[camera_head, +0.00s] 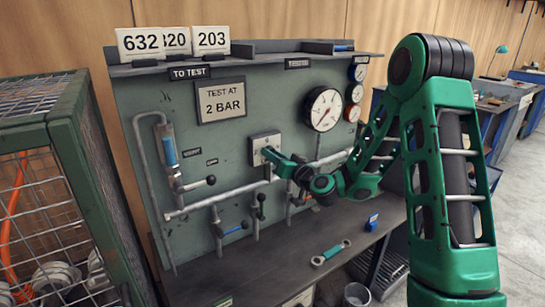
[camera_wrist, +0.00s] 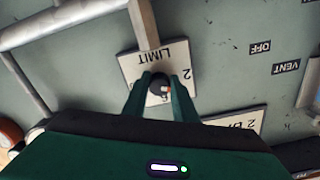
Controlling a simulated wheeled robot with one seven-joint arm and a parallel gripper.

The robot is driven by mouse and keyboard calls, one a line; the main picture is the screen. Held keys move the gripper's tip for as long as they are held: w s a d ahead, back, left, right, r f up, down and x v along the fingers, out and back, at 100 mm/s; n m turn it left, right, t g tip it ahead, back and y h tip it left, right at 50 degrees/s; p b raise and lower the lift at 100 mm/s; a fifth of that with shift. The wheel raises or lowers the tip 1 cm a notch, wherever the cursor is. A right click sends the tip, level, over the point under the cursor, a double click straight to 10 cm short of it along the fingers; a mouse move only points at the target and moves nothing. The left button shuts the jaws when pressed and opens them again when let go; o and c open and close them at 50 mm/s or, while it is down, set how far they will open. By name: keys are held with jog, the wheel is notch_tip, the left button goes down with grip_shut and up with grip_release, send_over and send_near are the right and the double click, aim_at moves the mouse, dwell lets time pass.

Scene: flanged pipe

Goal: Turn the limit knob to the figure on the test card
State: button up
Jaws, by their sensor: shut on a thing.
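The test card (camera_head: 220,101) on the green panel reads "TEST AT 2 BAR". My gripper (camera_head: 267,152) reaches in from the right to the pale square limit plate (camera_head: 264,141), left of the large gauge. In the wrist view the limit plate (camera_wrist: 133,66) appears upside down, with "LIMIT" and a "2" readable and another figure partly hidden near my fingers. My gripper (camera_wrist: 160,88) is shut on the dark round limit knob (camera_wrist: 158,82) at the plate's middle. The knob's pointer direction cannot be made out clearly.
A large gauge (camera_head: 323,109) and several small gauges sit right of the plate. Pipes (camera_head: 250,190) and valve levers run below it. A mesh cage (camera_head: 60,190) stands at left.

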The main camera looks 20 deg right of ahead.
jog(key=shift+d+f+n, duration=0.1)
jog(key=shift+f+n, duration=0.05)
jog(key=shift+n, duration=0.95)
jog(key=shift+f+n, duration=0.1)
jog(key=shift+n, duration=1)
jog(key=o, duration=0.9)
jog(key=shift+o, duration=0.7)
jog(key=shift+r, duration=0.1)
jog(key=v, duration=1)
jog(key=shift+s+d, duration=0.15)
jog(key=shift+s, duration=0.15)
